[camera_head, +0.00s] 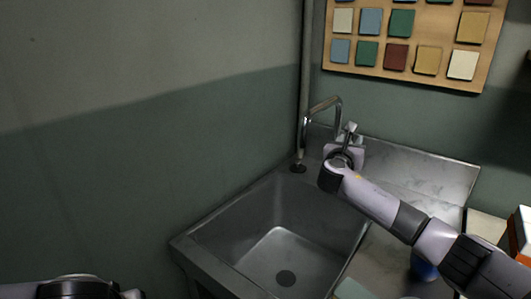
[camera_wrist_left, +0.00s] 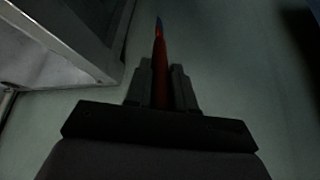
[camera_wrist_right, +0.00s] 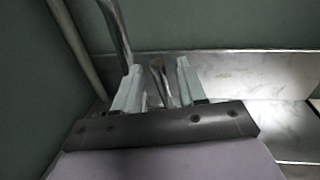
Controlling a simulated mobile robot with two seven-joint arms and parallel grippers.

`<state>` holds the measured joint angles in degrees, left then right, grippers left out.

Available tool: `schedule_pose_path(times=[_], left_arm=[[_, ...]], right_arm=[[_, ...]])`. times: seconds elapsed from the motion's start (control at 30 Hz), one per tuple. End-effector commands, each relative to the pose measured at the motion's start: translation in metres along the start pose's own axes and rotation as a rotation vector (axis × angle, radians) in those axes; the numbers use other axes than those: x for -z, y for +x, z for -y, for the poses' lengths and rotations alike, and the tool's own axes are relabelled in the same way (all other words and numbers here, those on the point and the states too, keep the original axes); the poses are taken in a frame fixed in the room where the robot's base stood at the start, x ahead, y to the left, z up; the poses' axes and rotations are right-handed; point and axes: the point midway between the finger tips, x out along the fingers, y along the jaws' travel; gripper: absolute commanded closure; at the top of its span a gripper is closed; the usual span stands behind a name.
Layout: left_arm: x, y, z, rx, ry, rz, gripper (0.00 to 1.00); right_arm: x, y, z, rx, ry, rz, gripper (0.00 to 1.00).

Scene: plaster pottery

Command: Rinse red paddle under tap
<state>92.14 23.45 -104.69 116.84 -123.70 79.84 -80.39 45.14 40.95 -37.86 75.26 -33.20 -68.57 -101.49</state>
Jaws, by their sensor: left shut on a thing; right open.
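The red paddle (camera_wrist_left: 160,65) shows in the left wrist view, a thin red shaft with a dark tip. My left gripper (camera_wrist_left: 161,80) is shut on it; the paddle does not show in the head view. The tap (camera_head: 322,110) is a bent metal spout at the sink's back corner. My right gripper (camera_head: 347,135) is at the tap, open, and its fingers also show in the right wrist view (camera_wrist_right: 157,85) on either side of a metal lever (camera_wrist_right: 160,78). I cannot tell whether they touch it. No water is visible from the spout.
The metal sink (camera_head: 275,252) has an empty basin with a drain. A drainboard (camera_head: 400,250) lies to its right, with a blue object (camera_head: 424,268) partly behind my right arm. A board of coloured tiles (camera_head: 408,45) hangs above. The wall borders the sink at left.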

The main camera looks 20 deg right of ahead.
Motion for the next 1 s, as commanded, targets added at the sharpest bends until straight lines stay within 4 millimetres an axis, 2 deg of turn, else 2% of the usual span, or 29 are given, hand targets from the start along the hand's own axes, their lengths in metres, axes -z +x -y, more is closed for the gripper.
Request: schedule_pose_path(times=[0.1, 0.3, 0.73, 0.8, 0.87, 1.0], left_arm=[[0.000, 0.000, 0.000, 0.000, 0.000, -0.001, 1.00], [0.000, 0.001, 0.000, 0.000, 0.000, -0.001, 1.00], [0.000, 0.001, 0.000, 0.000, 0.000, -0.001, 1.00], [0.000, 0.001, 0.000, 0.000, 0.000, -0.001, 1.00], [0.000, 0.001, 0.000, 0.000, 0.000, -0.001, 1.00], [0.000, 0.001, 0.000, 0.000, 0.000, -0.001, 1.00]], right_arm=[[0.000, 0.014, 0.000, 0.001, 0.001, 0.000, 0.59], [0.000, 0.028, 0.000, 0.001, 0.001, 0.001, 0.59], [0.000, 0.033, 0.000, -0.001, 0.000, 0.000, 0.59], [0.000, 0.033, 0.000, -0.001, 0.000, 0.000, 0.82], [0.000, 0.033, 0.000, -0.001, 0.000, 0.000, 1.00], [0.000, 0.033, 0.000, -0.001, 0.000, 0.000, 1.00]])
